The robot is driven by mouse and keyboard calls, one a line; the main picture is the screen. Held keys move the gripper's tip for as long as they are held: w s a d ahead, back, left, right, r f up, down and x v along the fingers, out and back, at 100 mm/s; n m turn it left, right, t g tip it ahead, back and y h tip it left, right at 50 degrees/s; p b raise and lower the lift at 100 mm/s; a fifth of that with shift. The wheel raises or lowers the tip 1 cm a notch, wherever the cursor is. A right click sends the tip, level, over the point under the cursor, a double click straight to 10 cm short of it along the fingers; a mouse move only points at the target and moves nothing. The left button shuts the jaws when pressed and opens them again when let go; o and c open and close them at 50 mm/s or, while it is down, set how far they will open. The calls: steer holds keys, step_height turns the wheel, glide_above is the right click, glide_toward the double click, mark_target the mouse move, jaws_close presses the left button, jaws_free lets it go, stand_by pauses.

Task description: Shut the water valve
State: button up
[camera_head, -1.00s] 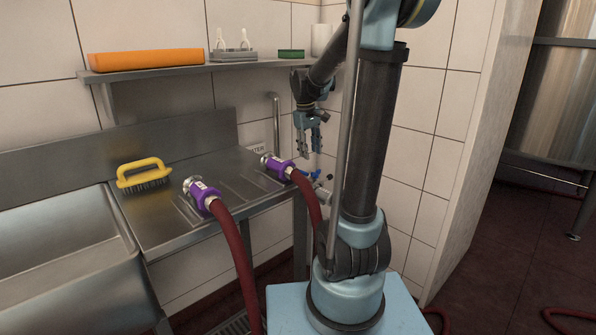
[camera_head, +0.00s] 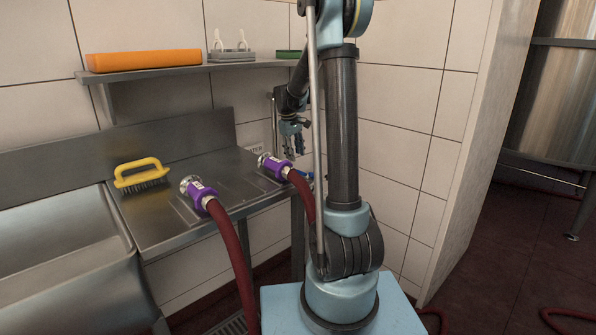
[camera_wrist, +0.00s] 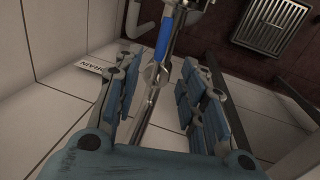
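A valve with a blue lever (camera_wrist: 164,38) sits on a metal pipe (camera_wrist: 147,110) in the wrist view. In the head view only a sliver of blue (camera_head: 307,174) shows beside my arm, and the rest is hidden. My gripper (camera_wrist: 158,72) is open, with one finger on each side of the pipe in the picture. The lever points up and away beyond the fingertips. I cannot tell whether any finger touches it. In the head view my gripper (camera_head: 292,140) is small and partly covered by my arm, near the wall.
A WATER label (camera_head: 254,147) is on the wall, and a DRAIN label (camera_wrist: 92,66) shows in the wrist view. Two purple hose couplings (camera_head: 199,193) (camera_head: 274,167) and a yellow brush (camera_head: 141,174) rest on the steel counter. A floor grate (camera_wrist: 272,24) lies below.

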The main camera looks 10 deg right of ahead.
steer(key=f, duration=0.2)
steer(key=d+f, duration=0.1)
steer(key=f, duration=0.2)
steer(key=w+f, duration=0.1)
steer(key=f, duration=0.2)
steer(key=shift+d+f, duration=0.2)
